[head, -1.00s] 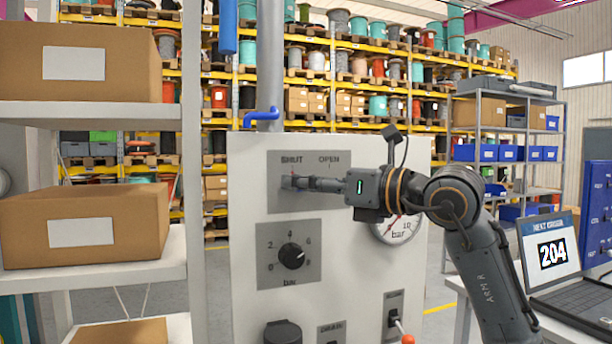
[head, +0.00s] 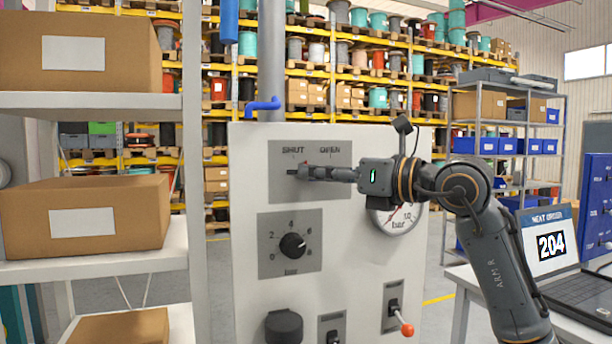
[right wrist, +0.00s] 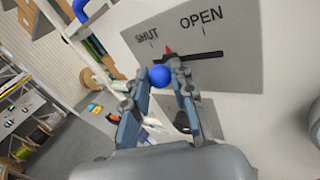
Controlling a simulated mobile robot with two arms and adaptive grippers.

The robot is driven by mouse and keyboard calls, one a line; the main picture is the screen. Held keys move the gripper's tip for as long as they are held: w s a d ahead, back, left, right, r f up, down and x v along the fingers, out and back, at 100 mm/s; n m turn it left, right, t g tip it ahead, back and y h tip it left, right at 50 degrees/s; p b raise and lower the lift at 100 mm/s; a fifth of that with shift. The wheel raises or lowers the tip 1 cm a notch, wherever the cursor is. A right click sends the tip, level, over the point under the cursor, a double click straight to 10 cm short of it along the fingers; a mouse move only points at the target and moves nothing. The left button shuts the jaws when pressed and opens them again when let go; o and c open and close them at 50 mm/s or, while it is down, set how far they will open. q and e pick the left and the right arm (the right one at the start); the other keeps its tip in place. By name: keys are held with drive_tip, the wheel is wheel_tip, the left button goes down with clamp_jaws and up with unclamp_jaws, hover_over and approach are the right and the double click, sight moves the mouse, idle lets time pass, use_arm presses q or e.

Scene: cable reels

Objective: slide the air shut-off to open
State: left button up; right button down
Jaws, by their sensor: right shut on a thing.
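The air shut-off is a slider with a blue ball knob (right wrist: 159,76) and a small red pointer (right wrist: 168,49), on a grey plate (head: 334,191) marked SHUT at left and OPEN at right. In the right wrist view, the pointer stands a little right of the SHUT mark, and the dark slot (right wrist: 207,56) runs clear toward OPEN. My right gripper (head: 306,172) is shut on the knob, one finger on each side. In the head view the fingers hide the knob and part of the slot. My left gripper is out of view.
Below on the white panel (head: 345,240) are a black bar dial (head: 292,246), a round gauge (head: 408,219) partly behind my right wrist, and a red-tipped toggle (head: 406,329). A shelf with cardboard boxes (head: 85,222) stands left; a laptop (head: 551,247) stands right.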

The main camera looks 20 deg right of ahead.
drive_tip(key=d, duration=0.5)
drive_tip(key=shift+r, duration=0.1)
drive_tip(key=c, duration=1.2)
unclamp_jaws()
drive_tip(key=shift+w+d, duration=0.1)
drive_tip(key=shift+o, duration=0.5)
drive_tip(key=shift+d, duration=0.15)
drive_tip(key=v, duration=1.2)
